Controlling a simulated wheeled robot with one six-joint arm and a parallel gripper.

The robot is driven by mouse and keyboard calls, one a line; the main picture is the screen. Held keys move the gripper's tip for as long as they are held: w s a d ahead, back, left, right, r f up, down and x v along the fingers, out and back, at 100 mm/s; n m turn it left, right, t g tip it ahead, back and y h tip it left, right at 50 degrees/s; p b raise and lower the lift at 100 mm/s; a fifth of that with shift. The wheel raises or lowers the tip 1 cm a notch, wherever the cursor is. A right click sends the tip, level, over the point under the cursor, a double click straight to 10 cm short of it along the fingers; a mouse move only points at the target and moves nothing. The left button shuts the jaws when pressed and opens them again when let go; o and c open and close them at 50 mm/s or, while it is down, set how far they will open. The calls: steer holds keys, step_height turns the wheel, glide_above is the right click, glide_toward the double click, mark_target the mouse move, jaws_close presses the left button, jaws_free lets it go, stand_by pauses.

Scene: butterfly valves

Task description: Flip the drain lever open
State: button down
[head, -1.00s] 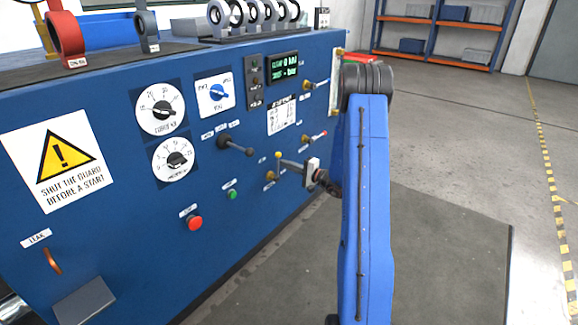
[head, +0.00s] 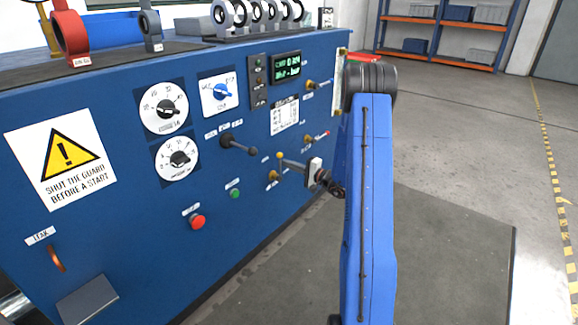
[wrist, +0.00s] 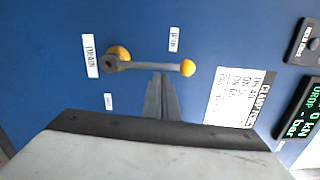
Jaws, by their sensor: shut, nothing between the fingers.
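The drain lever (wrist: 148,66) is a grey bar with a yellow pivot at one end and a yellow ball knob at the other. Beside its pivot is a label reading DRAIN (wrist: 90,55). In the head view the lever's knob (head: 280,155) points up above its pivot on the blue panel. My gripper (wrist: 159,78) is shut and empty. Its fingertips are at the lever's long side, between pivot and knob; I cannot tell whether they touch it. In the head view my gripper (head: 284,162) covers the middle of the lever.
A label card (wrist: 240,97) and display (wrist: 300,108) are nearby. The floor to the right is clear.

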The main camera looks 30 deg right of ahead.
steer(key=s+d, duration=0.7)
steer(key=s, duration=0.1)
steer(key=shift+s+d, duration=0.3)
steer(key=shift+d, duration=0.05)
stand_by(0.4)
